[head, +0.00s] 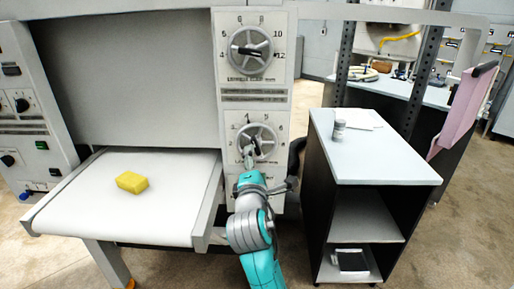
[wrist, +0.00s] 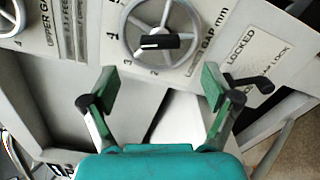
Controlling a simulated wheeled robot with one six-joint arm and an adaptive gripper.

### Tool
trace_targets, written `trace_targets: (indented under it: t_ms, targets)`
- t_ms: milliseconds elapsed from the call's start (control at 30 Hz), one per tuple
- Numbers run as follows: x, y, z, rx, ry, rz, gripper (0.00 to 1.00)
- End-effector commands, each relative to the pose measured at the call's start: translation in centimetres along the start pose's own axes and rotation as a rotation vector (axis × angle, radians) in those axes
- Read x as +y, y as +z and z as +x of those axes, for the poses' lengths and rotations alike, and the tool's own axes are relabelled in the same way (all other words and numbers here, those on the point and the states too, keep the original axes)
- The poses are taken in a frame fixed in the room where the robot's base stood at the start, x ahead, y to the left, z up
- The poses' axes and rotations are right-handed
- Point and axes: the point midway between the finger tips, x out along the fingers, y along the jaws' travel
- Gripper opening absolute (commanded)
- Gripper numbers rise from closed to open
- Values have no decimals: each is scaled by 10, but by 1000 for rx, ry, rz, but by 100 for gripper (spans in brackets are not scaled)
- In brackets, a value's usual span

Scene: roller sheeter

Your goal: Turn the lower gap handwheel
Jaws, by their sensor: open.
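The lower gap handwheel (head: 265,140) is a grey spoked wheel with a black bar across its hub, on the white front panel. In the wrist view the lower gap handwheel (wrist: 129,36) shows at the top centre, beside the "LOWER GAP mm" lettering. My gripper (head: 248,157) is in front of the wheel's lower part in the head view and partly hides it. In the wrist view my gripper (wrist: 159,88) has its two fingers wide apart with nothing between them. The wheel appears beyond the fingertips; I cannot tell whether they touch it.
The upper gap handwheel (head: 265,57) sits above on the same panel. A black lever (wrist: 250,83) by a locked/unlock label is right of the lower wheel. A yellow block (head: 132,182) lies on the white belt (head: 90,215). A cart (head: 375,160) stands close on the right.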

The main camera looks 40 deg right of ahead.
Motion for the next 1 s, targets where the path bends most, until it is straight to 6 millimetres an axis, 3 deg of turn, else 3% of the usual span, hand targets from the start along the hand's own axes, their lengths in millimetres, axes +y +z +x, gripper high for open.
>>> trace_targets:
  t_ms: [300, 500, 967, 1000]
  targets:
    - [0, 1, 56, -2, 0, 2, 88]
    - [0, 0, 82, -1, 0, 2, 88]
    - [0, 0, 93, 0, 1, 3, 88]
    - [0, 0, 93, 0, 1, 3, 80]
